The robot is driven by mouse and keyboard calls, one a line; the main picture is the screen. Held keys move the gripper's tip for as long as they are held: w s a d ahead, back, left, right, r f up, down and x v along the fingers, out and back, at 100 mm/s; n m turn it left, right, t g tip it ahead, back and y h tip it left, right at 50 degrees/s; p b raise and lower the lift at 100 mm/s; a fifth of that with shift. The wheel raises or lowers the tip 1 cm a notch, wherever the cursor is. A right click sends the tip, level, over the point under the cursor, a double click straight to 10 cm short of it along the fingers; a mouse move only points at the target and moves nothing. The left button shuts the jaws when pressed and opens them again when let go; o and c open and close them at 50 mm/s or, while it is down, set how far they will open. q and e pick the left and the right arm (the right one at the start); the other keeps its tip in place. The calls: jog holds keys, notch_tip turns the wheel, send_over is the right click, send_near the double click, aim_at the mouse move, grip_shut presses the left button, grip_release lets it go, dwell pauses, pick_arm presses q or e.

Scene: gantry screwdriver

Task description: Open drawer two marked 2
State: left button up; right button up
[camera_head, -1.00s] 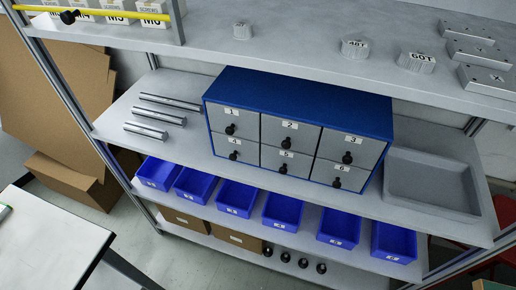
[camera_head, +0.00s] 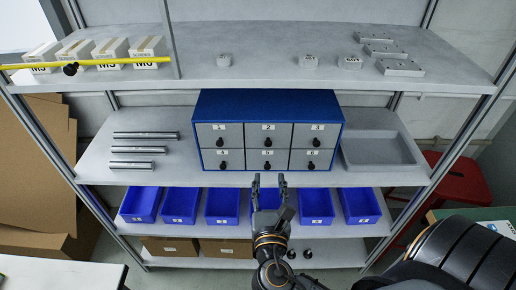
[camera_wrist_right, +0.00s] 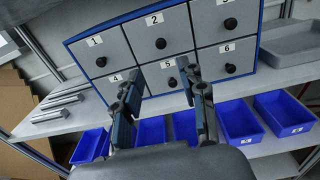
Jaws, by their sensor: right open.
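The blue cabinet (camera_head: 268,103) stands on the middle shelf with two rows of grey drawers, all shut. Drawer 2 (camera_head: 258,133) is in the middle of the top row and has a black knob (camera_head: 268,141); in the right wrist view drawer 2 (camera_wrist_right: 145,33) shows with its knob (camera_wrist_right: 160,43). My right gripper (camera_head: 268,180) is open and empty, in front of and below the cabinet. In the right wrist view its two fingers (camera_wrist_right: 160,85) point up toward the bottom row, near drawer 5, apart from the knobs. My left gripper is not in view.
Metal bars (camera_head: 140,150) lie left of the cabinet, and a grey tray (camera_head: 378,165) stands right of it. Blue bins (camera_head: 180,205) line the shelf below. The upper shelf (camera_head: 270,75) overhangs the cabinet. A red stool (camera_head: 462,180) is at the right.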

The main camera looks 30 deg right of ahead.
aim_at(268, 145)
jog(key=p+x, duration=0.2)
jog(key=x, duration=1)
jog(key=shift+w+d, duration=0.1)
jog(key=shift+w, duration=0.15)
jog(key=shift+w+d, duration=0.25)
jog(key=shift+w, duration=0.1)
jog(key=shift+f, duration=0.1)
grip_shut()
